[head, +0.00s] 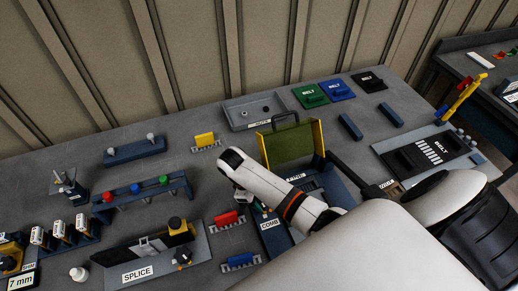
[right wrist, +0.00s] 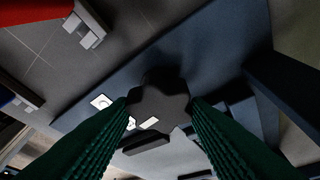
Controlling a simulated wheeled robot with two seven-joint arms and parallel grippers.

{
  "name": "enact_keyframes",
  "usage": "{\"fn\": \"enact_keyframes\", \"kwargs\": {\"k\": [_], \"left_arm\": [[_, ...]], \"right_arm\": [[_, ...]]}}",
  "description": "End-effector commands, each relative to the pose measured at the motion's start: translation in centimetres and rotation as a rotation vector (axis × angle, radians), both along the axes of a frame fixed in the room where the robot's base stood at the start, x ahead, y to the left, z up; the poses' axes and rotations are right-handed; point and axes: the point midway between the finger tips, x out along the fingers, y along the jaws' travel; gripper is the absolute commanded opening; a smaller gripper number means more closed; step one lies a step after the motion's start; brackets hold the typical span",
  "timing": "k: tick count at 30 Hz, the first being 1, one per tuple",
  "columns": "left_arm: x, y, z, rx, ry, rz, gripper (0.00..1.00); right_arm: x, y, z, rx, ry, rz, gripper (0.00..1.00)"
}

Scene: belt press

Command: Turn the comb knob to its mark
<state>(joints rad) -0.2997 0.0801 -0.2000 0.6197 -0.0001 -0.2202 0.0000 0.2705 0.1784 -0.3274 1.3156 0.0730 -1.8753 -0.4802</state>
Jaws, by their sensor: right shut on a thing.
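The comb knob (right wrist: 160,92) is a dark, lobed knob on a blue-grey panel in the right wrist view. My right gripper (right wrist: 160,108) has its green ribbed fingers on either side of the knob and is shut on it. White marks (right wrist: 148,123) show on the panel beside the knob, partly covered by the fingers; which way the knob points is hard to tell. In the head view my right gripper (head: 250,203) is low over the press by the COMB label (head: 270,225), and my arm hides the knob. My left gripper is not in view.
The press has a raised olive-green lid with yellow sides (head: 290,143) behind my wrist. A red block (head: 227,219) and a blue block (head: 240,260) stand close to the left. The splice unit (head: 150,255) is further left. A grey tray (head: 255,110) lies behind.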

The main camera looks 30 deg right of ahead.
Motion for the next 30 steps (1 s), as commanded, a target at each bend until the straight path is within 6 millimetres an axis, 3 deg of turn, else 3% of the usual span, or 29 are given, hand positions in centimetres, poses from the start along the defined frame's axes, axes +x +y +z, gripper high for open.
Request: {"fn": "enact_keyframes", "kwargs": {"k": [10,27,28,30], "left_arm": [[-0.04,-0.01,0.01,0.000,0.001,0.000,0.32],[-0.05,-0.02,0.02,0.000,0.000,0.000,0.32],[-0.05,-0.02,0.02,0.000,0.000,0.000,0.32],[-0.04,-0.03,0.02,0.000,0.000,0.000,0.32]], "right_arm": [[0.20,-0.09,0.11,0.001,-0.003,-0.147,0.20],[0.25,-0.13,0.14,0.001,-0.005,-0.173,0.20],[0.25,-0.13,0.14,0.000,-0.005,-0.173,0.47],[0.23,-0.13,0.13,0.000,-0.004,-0.173,0.59]]}}
